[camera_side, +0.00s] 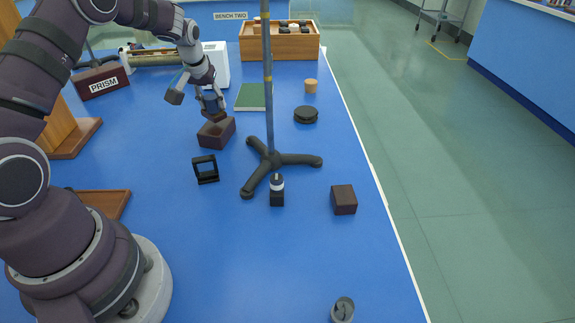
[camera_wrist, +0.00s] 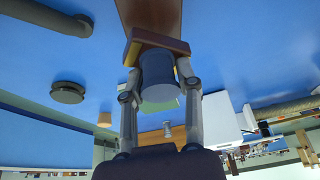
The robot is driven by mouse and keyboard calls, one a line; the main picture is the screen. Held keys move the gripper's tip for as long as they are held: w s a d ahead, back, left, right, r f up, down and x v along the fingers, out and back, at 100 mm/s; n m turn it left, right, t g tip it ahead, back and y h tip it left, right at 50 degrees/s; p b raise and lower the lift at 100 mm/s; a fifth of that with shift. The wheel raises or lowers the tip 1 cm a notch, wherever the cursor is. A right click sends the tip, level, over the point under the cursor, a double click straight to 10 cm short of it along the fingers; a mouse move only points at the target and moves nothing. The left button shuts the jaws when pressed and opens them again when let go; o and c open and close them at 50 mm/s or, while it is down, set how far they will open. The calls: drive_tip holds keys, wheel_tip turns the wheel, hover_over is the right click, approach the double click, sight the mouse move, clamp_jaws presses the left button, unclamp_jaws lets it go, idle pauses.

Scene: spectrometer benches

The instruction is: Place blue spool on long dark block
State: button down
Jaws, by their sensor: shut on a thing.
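My gripper (camera_side: 213,110) is shut on the blue spool (camera_wrist: 158,72). The wrist view shows one finger on each side of the spool, with my gripper (camera_wrist: 160,82) around it. In the side view the spool is small and mostly hidden by the fingers. The long dark block (camera_side: 222,136), reddish brown, lies on the blue bench directly below my gripper. It also fills the top middle of the wrist view (camera_wrist: 150,16). The spool's far end overlaps the block in the wrist view; I cannot tell whether they touch.
A stand with a dark tripod foot (camera_side: 278,160) rises right of the block. A black open frame (camera_side: 205,170) stands in front of it. A brown cube (camera_side: 344,200), a black disc (camera_side: 306,115), a cork (camera_side: 311,86) and a green pad (camera_side: 252,97) lie around.

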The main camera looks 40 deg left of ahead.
drive_tip(key=shift+f, duration=0.9)
drive_tip(key=c, duration=0.8)
unclamp_jaws()
drive_tip(key=shift+f, duration=0.1)
drive_tip(key=shift+o, duration=0.2)
drive_tip(key=s+d+r+m, duration=0.1)
drive_tip(key=s+d+r, duration=0.25)
drive_tip(key=r, duration=0.35)
drive_tip(key=s+d+r+m, duration=0.1)
drive_tip(key=s+d+r, duration=0.1)
drive_tip(key=d+r, duration=0.45)
drive_tip(key=s+d+r+m+t+h, duration=0.2)
drive_tip(key=s+d+m, duration=0.3)
drive_tip(key=s+d, duration=0.5)
drive_tip(key=s, duration=0.2)
drive_tip(key=shift+s+d+m+h, duration=0.15)
drive_tip(key=shift+s+m+h, duration=0.15)
drive_tip(key=shift+h, duration=0.1)
